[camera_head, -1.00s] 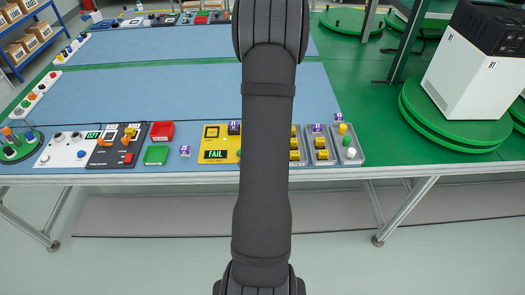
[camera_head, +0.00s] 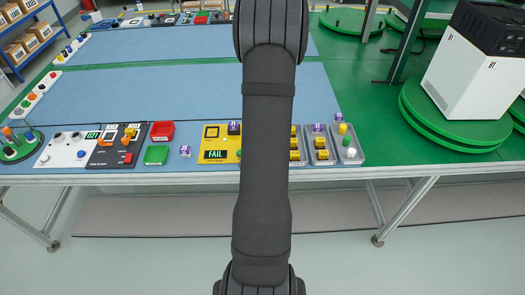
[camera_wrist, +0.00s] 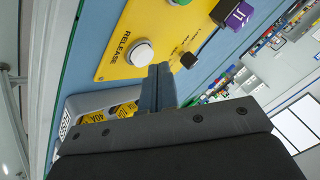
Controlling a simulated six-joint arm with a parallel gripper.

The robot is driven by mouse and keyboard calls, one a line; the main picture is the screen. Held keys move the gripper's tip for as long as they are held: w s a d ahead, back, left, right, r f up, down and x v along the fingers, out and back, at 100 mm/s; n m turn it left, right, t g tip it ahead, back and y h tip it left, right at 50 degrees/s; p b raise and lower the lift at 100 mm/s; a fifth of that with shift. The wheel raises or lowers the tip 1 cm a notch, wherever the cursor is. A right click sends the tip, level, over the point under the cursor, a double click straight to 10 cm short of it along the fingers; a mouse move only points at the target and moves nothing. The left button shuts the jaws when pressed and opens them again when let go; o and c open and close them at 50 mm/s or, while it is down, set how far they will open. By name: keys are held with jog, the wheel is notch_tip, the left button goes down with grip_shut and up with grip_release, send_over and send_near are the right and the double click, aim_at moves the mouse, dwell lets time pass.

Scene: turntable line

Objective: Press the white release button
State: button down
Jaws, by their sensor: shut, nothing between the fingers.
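The white release button (camera_wrist: 141,53) shows in the wrist view as a round cap in a pale ring on the yellow panel (camera_wrist: 108,66), beside the printed word RELEASE. My gripper (camera_wrist: 159,69) is shut and empty. Its fingertips appear right beside the button's lower right edge in the picture; I cannot tell whether they touch the button or hover above the panel. In the head view, the yellow panel (camera_head: 208,142) has a display reading FAIL. My arm covers its right part, and the release button and my gripper are hidden there.
On the panel in the wrist view are a black knob (camera_wrist: 189,60) and a green button (camera_wrist: 180,2). A purple-topped block (camera_wrist: 239,15) sits nearby. A grey tray with yellow blocks (camera_wrist: 123,110) lies beside the panel. In the head view, the blue table's middle (camera_head: 180,90) is clear.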

jog(key=shift+f, duration=0.55)
dwell(0.7)
jog(key=shift+r, duration=0.85)
jog(key=shift+r, duration=2.5)
jog(key=shift+f, duration=0.15)
notch_tip(320, 180, up, 4)
jog(key=shift+r, duration=0.1)
